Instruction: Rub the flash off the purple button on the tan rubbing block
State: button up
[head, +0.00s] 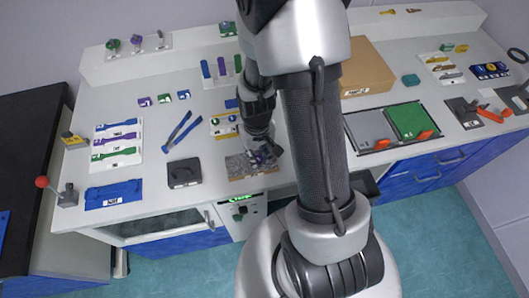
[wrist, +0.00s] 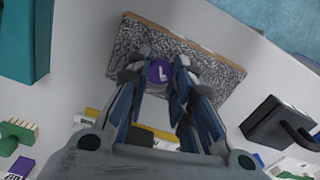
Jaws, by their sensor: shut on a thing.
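The purple button (wrist: 160,72), round with a pale mark like an L on its face, sits between the fingertips of my gripper (wrist: 162,78) in the wrist view. The gripper is shut on it. The rubbing block (wrist: 215,72) is a flat slab with a speckled grey top and a tan edge. The button is over the block's middle; I cannot tell whether it touches the surface. In the head view, my gripper (head: 266,152) is low over the block (head: 238,168), near its right part, and fingers and arm mostly hide the button. Any flash is too small to tell.
A black box (head: 185,173) stands left of the block, with blue tongs (head: 183,130) behind it. A yellow-edged holder (head: 224,124) is just behind the block. The bench's front edge lies close in front of the block. Bare white bench shows between the black box and the block.

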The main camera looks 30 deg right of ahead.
aim_at(235, 166)
jog(key=shift+w+a, duration=0.3)
jog(key=shift+a, duration=0.7)
jog(key=shift+w+a, duration=0.3)
jog(key=shift+a, duration=0.65)
jog(key=shift+a, duration=0.1)
jog(key=shift+w+a+f, duration=0.1)
jog(key=shift+w+a, duration=0.15)
jog(key=shift+a, duration=0.5)
jog(key=shift+w+a, duration=0.25)
jog(key=shift+a, duration=0.5)
jog(key=shift+a+r+p, duration=0.1)
jog(key=shift+r+p, duration=0.3)
jog(key=shift+r, duration=0.2)
notch_tip(235, 166, up, 6)
jog(key=p, duration=0.4)
jog(key=shift+f, duration=0.1)
